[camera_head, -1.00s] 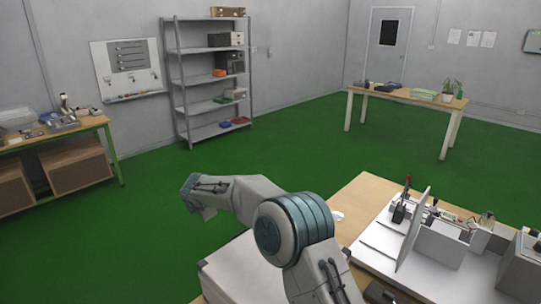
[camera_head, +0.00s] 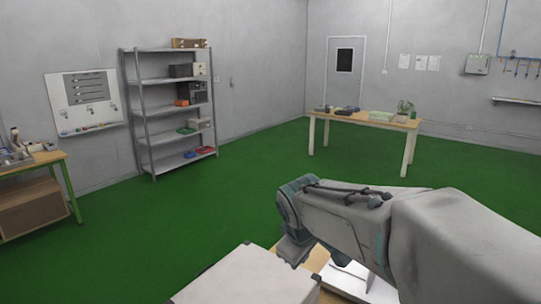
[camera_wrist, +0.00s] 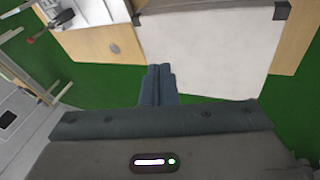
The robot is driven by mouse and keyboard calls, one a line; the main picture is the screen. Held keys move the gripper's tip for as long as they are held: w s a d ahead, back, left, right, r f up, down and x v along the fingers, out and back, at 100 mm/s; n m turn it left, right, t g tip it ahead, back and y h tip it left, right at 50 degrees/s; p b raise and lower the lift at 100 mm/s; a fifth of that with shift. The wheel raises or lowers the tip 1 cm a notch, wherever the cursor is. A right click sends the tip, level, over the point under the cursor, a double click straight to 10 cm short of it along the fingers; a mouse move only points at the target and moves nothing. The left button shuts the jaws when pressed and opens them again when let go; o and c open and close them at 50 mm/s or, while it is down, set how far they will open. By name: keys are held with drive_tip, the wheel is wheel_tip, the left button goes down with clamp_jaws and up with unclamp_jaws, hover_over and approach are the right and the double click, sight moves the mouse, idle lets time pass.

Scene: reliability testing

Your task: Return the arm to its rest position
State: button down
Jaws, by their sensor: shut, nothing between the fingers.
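My arm (camera_head: 355,215) reaches in from the right of the head view, with its grey-blue wrist end near the middle. My gripper (camera_wrist: 158,72) shows in the wrist view with its two blue-grey fingers together and nothing between them. In that view the fingertips appear just below the edge of a white box top (camera_wrist: 208,45), apart from it as far as I can tell. In the head view the fingers cannot be made out clearly.
A grey shelf unit (camera_head: 147,127), a workbench (camera_head: 40,160) and a table with a plant (camera_head: 350,118) stand farther back. Green floor (camera_head: 200,210) between them is clear.

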drive_tip(key=s+d+f+m, duration=0.1)
drive_tip(key=s+d+m, duration=0.1)
drive_tip(key=s, duration=0.4)
drive_tip(key=s+d+f+m+g, duration=0.1)
drive_tip(key=s+d+f+m, duration=0.1)
drive_tip(key=s, duration=0.4)
drive_tip(key=s+d+f+m+y, duration=0.1)
drive_tip(key=s+d+m, duration=0.3)
drive_tip(key=s+m, duration=0.1)
drive_tip(key=shift+s+f+g, duration=0.2)
drive_tip(key=shift+s+g, duration=0.1)
drive_tip(key=shift+s, duration=0.2)
